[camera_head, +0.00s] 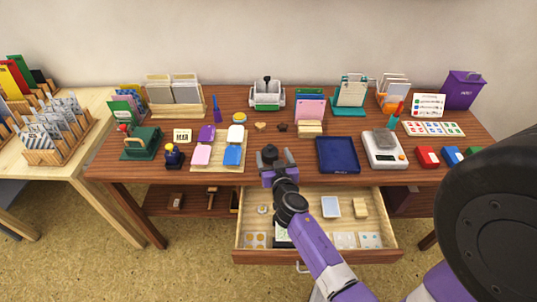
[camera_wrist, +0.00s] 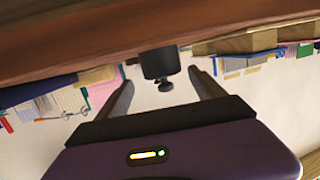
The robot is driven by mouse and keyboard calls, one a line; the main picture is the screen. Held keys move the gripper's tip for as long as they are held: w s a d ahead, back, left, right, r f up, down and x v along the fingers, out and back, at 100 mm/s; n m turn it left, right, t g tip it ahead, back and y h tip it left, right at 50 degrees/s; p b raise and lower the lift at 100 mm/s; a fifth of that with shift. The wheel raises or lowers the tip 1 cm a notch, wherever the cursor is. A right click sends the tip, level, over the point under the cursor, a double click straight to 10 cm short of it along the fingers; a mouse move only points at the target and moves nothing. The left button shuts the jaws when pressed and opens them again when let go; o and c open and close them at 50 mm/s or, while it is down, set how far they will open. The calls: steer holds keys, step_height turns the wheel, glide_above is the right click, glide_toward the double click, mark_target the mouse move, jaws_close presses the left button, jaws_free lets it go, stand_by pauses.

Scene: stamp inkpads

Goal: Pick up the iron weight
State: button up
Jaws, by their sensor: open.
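The iron weight (camera_head: 269,153) is a dark, squat cylinder with a small knob on top. It stands on the wooden table (camera_head: 300,178) near its front edge, above the open drawer. In the wrist view, which appears upside down, the weight (camera_wrist: 159,63) shows between my fingertips with its knob pointing down in the picture. My gripper (camera_head: 276,159) is open at the weight. In the wrist view my gripper (camera_wrist: 160,76) has one finger on each side of it, with visible gaps. Whether the fingertips reach fully past it is hard to tell.
The open drawer (camera_head: 316,256) lies below my forearm and holds several small items. A blue tray (camera_head: 338,155) and a white scale (camera_head: 385,158) with a grey block on it are to the right. Several coloured inkpads (camera_head: 202,155) are to the left. Stands line the back.

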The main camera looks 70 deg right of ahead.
mark_target(268, 146)
steer(key=x, duration=0.6)
steer(key=shift+w+f, duration=0.15)
steer(key=shift+w, duration=0.15)
steer(key=shift+c, duration=0.5)
jaws_close()
